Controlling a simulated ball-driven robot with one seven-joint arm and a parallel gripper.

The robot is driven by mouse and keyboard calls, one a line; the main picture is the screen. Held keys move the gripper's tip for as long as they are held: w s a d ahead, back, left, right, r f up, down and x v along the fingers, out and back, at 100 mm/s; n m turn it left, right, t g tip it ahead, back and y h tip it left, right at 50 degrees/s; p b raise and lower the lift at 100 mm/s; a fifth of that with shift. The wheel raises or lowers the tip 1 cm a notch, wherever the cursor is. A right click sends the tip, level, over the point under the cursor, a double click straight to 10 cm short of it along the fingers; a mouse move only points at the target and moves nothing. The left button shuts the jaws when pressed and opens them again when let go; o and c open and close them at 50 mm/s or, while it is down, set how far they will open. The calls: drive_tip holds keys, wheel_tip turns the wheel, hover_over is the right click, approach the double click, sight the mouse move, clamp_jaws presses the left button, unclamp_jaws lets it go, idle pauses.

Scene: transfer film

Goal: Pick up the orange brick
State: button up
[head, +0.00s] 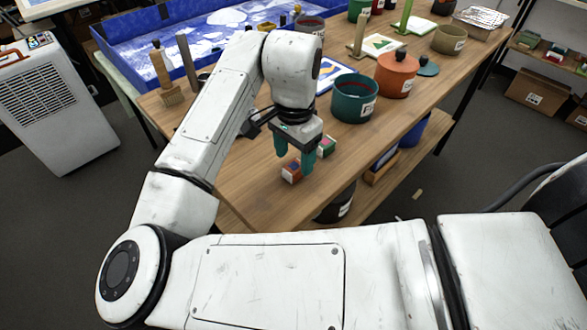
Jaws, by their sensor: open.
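The orange brick (291,171) sits on the wooden table (245,192) near its front edge. It is a small block with paler and bluish patches on its faces. My gripper (294,160) points down with its two green fingers apart. The fingers are at the brick, one behind its left part and one at its right. I cannot tell whether they touch it. A green brick (327,146) with a pinkish patch stands just behind and to the right of the fingers.
Brushes (164,75) stand at the left, by a blue-walled tray (135,72). The table's front edge is close to the brick. Bare wood lies left of the brick.

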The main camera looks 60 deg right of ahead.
sight(294, 167)
drive_tip(key=shift+f, duration=1.7)
drive_tip(key=c, duration=1.1)
